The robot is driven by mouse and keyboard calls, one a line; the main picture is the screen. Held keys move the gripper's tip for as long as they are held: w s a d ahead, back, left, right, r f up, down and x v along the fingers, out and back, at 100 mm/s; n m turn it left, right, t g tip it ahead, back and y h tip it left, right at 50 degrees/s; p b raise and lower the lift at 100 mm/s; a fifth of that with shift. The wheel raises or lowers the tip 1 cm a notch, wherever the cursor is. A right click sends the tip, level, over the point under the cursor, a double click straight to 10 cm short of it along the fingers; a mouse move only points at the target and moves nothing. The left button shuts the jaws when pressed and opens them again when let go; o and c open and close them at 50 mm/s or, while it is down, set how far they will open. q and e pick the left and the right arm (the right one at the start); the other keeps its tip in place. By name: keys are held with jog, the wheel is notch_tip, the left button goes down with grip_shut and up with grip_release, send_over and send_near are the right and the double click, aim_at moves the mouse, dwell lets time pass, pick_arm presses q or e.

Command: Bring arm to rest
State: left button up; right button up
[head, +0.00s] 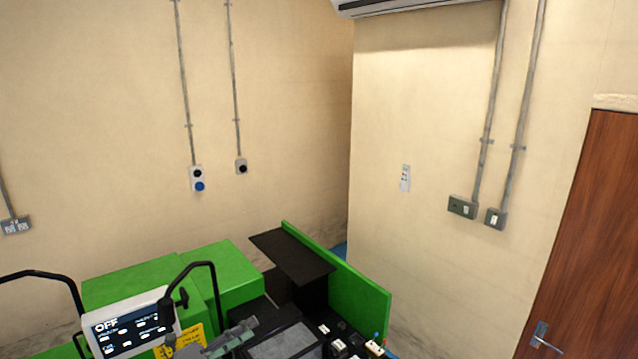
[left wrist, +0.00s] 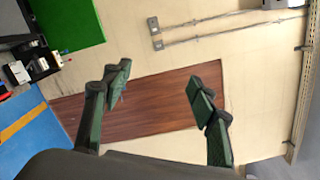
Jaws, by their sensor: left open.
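My left gripper (head: 232,338) shows at the bottom of the head view, in front of the green machine (head: 225,275). In the left wrist view my left gripper (left wrist: 160,90) has its two dark green fingers spread wide apart, with nothing between them. Behind the fingers are the brown door (left wrist: 150,115) and the cream wall. My right gripper is in neither view.
The machine has a display panel reading OFF (head: 128,322), black bent handles and an upright green side plate (head: 340,290). A brown door (head: 590,230) is at the right. Wall boxes and conduits line the walls. The space above the machine looks clear.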

pick_arm(q)
jog(key=s+a+f+n+t+y, duration=0.1)
jog(key=s+a+f+n+y, duration=0.4)
jog(key=a+f+n+y, duration=0.6)
jog(key=s+a+f+n+t+y, duration=0.2)
jog(key=s+a+f+n+y, duration=0.25)
jog(key=a+f+n, duration=0.65)
jog(key=s+d+f+n+g, duration=0.2)
jog(key=s+f+n+g, duration=0.4)
jog(key=s+f+n, duration=0.45)
jog(key=s+d+f+g+h, duration=0.1)
jog(key=s+d+f+g, duration=0.15)
jog(key=s, duration=0.65)
jog(key=s+d+f+g, duration=0.1)
jog(key=s+f+g, duration=0.25)
jog(key=s, duration=0.65)
notch_tip(320, 180, down, 35)
jog(key=d+b, duration=0.1)
jog(key=b, duration=0.7)
jog(key=s+f+g+b, duration=0.1)
jog(key=s+f+b, duration=0.3)
jog(key=s+f, duration=0.6)
jog(key=s+f+g+b, duration=0.1)
jog(key=s+f+b, duration=0.3)
jog(key=s+f, duration=0.6)
notch_tip(320, 180, down, 9)
jog(key=shift+s+r+h, duration=0.1)
jog(key=shift+s+h, duration=0.15)
jog(key=shift+h, duration=0.1)
